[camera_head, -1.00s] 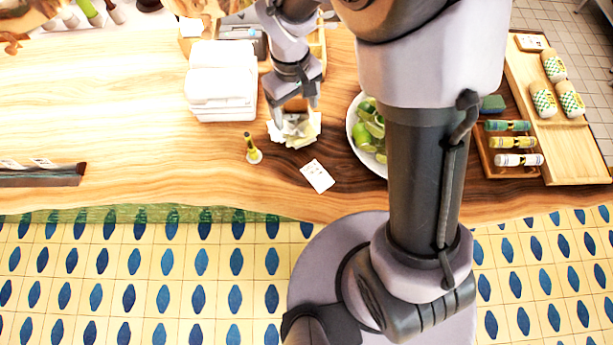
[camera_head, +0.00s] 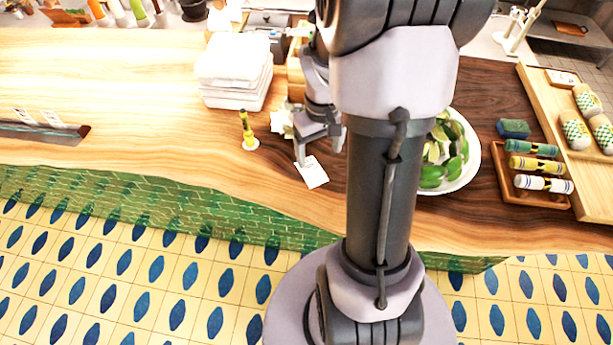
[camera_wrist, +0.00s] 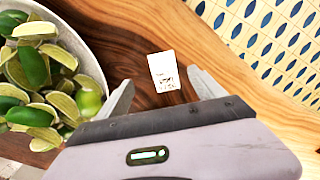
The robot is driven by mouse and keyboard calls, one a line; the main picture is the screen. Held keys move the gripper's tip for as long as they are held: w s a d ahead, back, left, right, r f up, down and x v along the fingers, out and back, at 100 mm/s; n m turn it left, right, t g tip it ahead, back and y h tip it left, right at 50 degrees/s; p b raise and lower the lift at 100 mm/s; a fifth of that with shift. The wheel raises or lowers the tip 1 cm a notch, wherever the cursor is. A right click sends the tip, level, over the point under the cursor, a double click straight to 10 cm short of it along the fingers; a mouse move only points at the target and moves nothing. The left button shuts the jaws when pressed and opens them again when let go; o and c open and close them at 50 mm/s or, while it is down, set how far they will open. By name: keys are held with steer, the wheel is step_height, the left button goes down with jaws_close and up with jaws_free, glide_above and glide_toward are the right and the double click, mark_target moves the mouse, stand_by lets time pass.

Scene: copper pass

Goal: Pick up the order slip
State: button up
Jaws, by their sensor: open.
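The slip appears uncovered in the wrist view. I cannot tell the exact height of the fingers above it.
A bowl of limes (camera_head: 449,150) stands right of the slip. A yellow bottle-like item (camera_head: 248,132) stands to the left. White stacked boxes (camera_head: 234,72) are behind. A tray of rolled items (camera_head: 535,168) and a wooden board (camera_head: 597,198) lie at the right.

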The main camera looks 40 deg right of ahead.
mark_target(316, 178)
steer(key=f, duration=0.3)
steer(key=f+b, duration=0.1)
steer(key=f, duration=0.2)
steer(key=f+b, duration=0.1)
steer(key=f, duration=0.2)
steer(key=shift+a, duration=0.25)
steer(key=shift+f, duration=0.15)
steer(key=c, duration=1.2)
